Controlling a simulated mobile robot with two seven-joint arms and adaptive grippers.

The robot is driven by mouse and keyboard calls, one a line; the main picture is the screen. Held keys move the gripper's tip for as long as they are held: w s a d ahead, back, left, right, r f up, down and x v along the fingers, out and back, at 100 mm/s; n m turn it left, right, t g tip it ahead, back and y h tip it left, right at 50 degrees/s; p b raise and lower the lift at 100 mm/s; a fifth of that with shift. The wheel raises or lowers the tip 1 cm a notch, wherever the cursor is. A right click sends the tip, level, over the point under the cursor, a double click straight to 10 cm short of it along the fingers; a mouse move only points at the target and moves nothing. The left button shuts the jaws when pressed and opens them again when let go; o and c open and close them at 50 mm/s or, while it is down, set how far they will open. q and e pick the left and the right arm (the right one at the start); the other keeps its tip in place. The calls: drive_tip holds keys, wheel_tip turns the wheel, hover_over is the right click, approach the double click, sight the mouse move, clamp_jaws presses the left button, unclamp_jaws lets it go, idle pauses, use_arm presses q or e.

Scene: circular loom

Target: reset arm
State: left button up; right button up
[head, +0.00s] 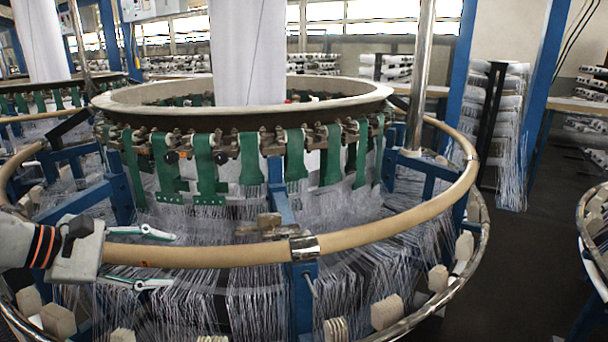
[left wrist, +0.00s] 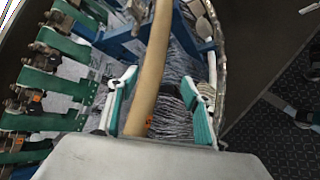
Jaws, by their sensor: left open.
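My left gripper (head: 171,260) reaches in from the left edge of the head view, with its two white and green fingers spread apart. One finger shows above the tan ring rail (head: 385,222) of the circular loom and the other below it. In the left wrist view my left gripper (left wrist: 158,76) is also open, and the tan ring rail (left wrist: 153,65) runs between the fingers. I cannot tell whether a finger touches the rail. My right gripper is not in view.
The loom's upper ring (head: 330,110) carries green straps (head: 249,158), and white fabric (head: 248,50) rises from it. Fine threads hang under the rail. Blue posts stand around the loom. A thread rack (head: 497,110) stands behind at right. Dark floor (head: 510,260) is clear at right.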

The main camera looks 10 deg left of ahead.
use_arm(q)
drive_tip(key=s+d+f+n+t+h+p, duration=0.1)
drive_tip(key=d+f+n+t+h+p, duration=0.15)
drive_tip(key=d+n, duration=0.6)
drive_tip(key=s+d+f+n+t+h+p, duration=0.15)
drive_tip(key=d+n+h, duration=0.35)
drive_tip(key=n, duration=0.7)
drive_tip(key=s+f+n+t+y+p, duration=0.1)
drive_tip(key=s+f+n+y, duration=0.15)
drive_tip(key=f+n, duration=0.3)
drive_tip(key=s+a+f+n+t+y+p, duration=0.1)
drive_tip(key=f+n+y, duration=0.25)
drive_tip(key=n, duration=0.25)
drive_tip(key=s+f+n+y+p, duration=0.1)
drive_tip(key=f+n+y, duration=0.2)
drive_tip(key=f+n, duration=0.3)
drive_tip(key=s+d+f+n+g+y+p, duration=0.1)
drive_tip(key=s+f+n+g+y, duration=0.2)
drive_tip(key=s+f+n, duration=0.9)
drive_tip(key=s+f+g, duration=0.1)
drive_tip(key=s+f, duration=0.2)
drive_tip(key=shift+p, duration=0.35)
drive_tip(key=shift+s, duration=0.1)
drive_tip(key=shift+c, duration=0.3)
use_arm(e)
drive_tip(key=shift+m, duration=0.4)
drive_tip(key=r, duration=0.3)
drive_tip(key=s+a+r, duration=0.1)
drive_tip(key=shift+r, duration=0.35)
